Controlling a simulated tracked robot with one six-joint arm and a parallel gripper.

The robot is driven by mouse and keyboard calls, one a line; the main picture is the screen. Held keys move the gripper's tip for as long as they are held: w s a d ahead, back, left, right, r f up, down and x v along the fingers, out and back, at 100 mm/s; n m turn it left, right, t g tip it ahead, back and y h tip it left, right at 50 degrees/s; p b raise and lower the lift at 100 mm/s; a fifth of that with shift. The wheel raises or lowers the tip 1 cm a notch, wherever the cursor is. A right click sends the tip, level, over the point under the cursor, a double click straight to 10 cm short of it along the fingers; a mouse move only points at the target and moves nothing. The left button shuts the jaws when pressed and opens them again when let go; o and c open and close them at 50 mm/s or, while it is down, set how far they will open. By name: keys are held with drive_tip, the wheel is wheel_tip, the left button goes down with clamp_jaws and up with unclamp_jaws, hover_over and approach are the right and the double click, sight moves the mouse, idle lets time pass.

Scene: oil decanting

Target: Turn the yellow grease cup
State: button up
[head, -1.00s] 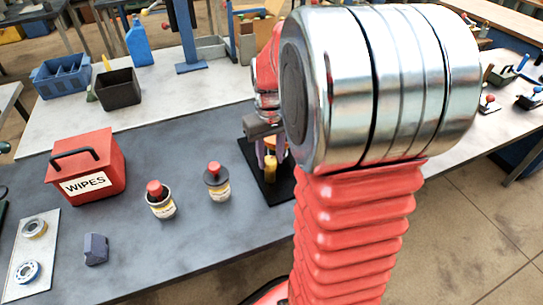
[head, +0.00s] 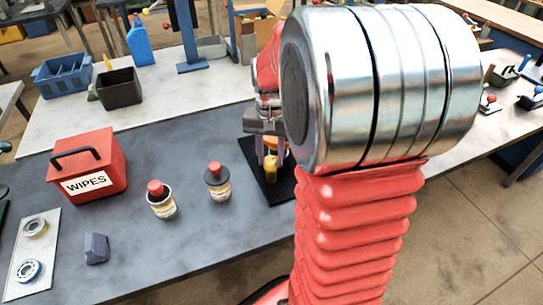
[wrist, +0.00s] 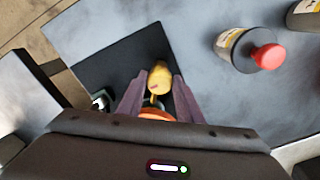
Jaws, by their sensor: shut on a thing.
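The yellow grease cup (wrist: 159,77) stands over a black plate (wrist: 112,62) in the wrist view, between my fingertips. In the head view the cup (head: 271,166) shows low between my fingers, partly hidden by my arm. My gripper (wrist: 160,85) is shut on the cup, one greyish-purple finger on each side. An orange part (wrist: 156,114) shows between the fingers, closer to the palm; how it joins the cup is unclear.
Two red-capped bottles (head: 161,200) (head: 217,184) stand left of the black plate. A red WIPES box (head: 100,160) and a small grey block (head: 96,249) are farther left. A tray with bearings (head: 32,252) lies at front left. Bench between them is bare.

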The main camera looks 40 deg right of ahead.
sight(271, 160)
drive_tip(key=shift+d, duration=0.1)
drive_tip(key=o, duration=1)
drive_tip(key=shift+o, duration=0.2)
drive_tip(key=shift+r, duration=0.15)
wheel_tip(271, 160, up, 14)
drive_tip(key=shift+f, duration=0.25)
